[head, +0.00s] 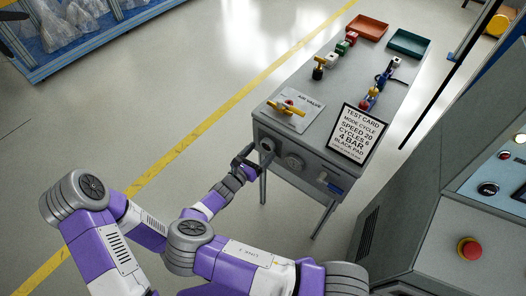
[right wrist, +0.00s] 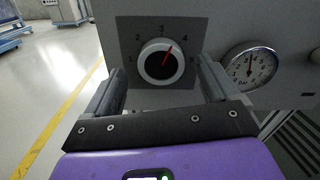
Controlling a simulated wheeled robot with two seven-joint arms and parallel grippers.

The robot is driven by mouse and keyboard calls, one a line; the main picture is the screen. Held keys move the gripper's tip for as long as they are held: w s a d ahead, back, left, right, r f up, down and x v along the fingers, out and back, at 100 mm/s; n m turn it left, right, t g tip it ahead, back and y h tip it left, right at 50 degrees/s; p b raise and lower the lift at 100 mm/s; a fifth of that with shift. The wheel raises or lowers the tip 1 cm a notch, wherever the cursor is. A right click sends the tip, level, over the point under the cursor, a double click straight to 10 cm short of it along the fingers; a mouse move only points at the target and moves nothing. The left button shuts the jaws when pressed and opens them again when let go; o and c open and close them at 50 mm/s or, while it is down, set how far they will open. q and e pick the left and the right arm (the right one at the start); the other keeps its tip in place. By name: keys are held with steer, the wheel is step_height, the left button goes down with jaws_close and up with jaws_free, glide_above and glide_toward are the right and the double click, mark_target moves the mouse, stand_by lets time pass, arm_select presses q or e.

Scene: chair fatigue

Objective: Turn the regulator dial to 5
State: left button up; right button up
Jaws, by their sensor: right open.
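The regulator dial (right wrist: 160,64) is a round white-rimmed knob with a dark centre on a dark square plate marked 1 to 5. Its red pointer is tilted up and right, between 3 and 4, closer to 4. My right gripper (right wrist: 161,72) is open, with one finger on each side of the dial; I cannot tell whether either touches it. In the head view the right gripper (head: 244,164) is at the bench's front panel, beside the dial (head: 267,145). My left gripper is not in view.
A pressure gauge (right wrist: 249,68) sits right of the dial. The grey bench (head: 338,85) carries a yellow-handled air valve (head: 288,108), a test card (head: 362,132), coloured fittings and two trays (head: 367,27) (head: 408,43). A machine with a red button (head: 469,248) stands right.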

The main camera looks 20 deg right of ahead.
steer(key=shift+x, duration=1.05)
steer(key=shift+c, duration=0.3)
steer(key=c, duration=1)
